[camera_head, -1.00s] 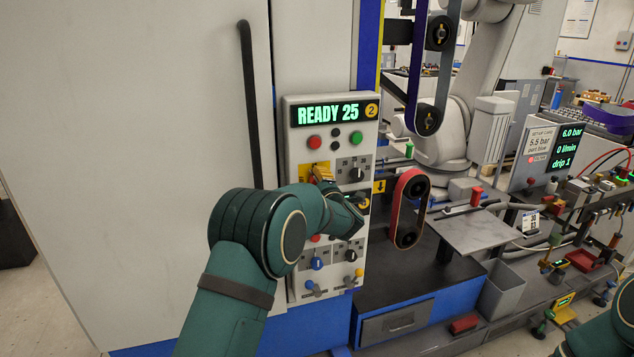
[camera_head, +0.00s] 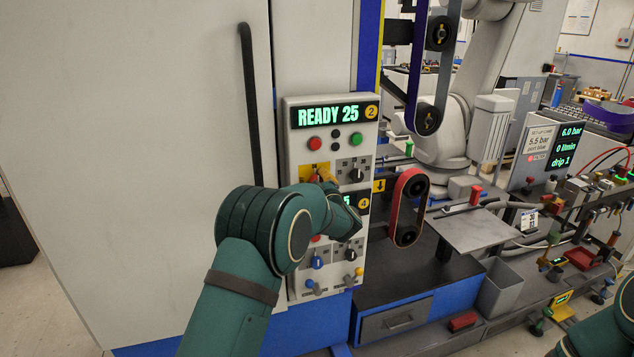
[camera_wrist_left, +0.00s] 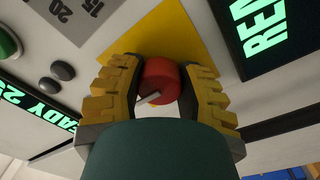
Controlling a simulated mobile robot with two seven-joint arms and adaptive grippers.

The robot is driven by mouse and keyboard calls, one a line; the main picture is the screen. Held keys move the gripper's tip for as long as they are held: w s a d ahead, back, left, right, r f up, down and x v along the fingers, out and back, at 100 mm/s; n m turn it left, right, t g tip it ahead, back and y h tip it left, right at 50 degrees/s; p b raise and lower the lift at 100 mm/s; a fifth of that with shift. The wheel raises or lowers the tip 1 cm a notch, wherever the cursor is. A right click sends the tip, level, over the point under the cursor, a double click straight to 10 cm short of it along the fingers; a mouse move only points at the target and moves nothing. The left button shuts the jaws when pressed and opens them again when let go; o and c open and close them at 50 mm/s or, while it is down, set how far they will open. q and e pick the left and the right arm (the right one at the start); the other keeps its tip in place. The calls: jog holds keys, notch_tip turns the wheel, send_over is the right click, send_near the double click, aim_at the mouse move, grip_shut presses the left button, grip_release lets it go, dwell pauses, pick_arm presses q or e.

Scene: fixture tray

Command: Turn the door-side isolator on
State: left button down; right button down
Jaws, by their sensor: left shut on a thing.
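The isolator is a red knob (camera_wrist_left: 160,82) with a pale mark on its face, on a yellow plate (camera_wrist_left: 182,35) in the left wrist view. In the head view the yellow plate (camera_head: 306,168) is at the panel's left, on the side of the tall cabinet door. My left gripper (camera_wrist_left: 163,90) has its yellow ribbed fingers on both sides of the knob, shut on it. In the head view my left gripper (camera_head: 323,178) is at the plate and hides most of the knob. My right gripper is not in view; only part of that arm shows lower right.
The panel (camera_head: 293,135) has a "READY 25" display (camera_head: 330,114), a red button (camera_head: 314,144), a green button (camera_head: 355,138) and a black dial (camera_head: 356,175). Blue knobs and levers sit below my wrist. A red belt loop (camera_head: 398,205) stands at the right.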

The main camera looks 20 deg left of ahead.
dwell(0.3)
pick_arm(q)
jog(key=c, duration=0.5)
grip_release()
jog(key=v, duration=1.2)
jog(key=s+d+f+m+g+h+b, duration=0.15)
jog(key=s+f+m+h, duration=0.3)
jog(key=f, duration=0.85)
jog(key=s+f+m+g+h+b, duration=0.1)
jog(key=s+f+m+g+h, duration=0.35)
jog(key=f, duration=0.85)
jog(key=s+d+f+m+g+h, duration=0.1)
jog(key=s+f+g, duration=0.1)
jog(key=s, duration=0.6)
jog(key=s+d+f+m+g+h, duration=0.2)
jog(key=s+f, duration=0.3)
jog(key=s, duration=0.3)
jog(key=s+d+f+m+g+h+b, duration=0.1)
jog(key=s+f+g+h, duration=0.1)
jog(key=s, duration=0.7)
jog(key=shift+s+d+f+m+g, duration=0.1)
jog(key=shift+d+f+m+g, duration=0.15)
jog(key=shift+f, duration=0.3)
jog(key=shift+d+f+m+g, duration=0.15)
jog(key=shift+f+g, duration=0.2)
jog(key=shift+f, duration=0.25)
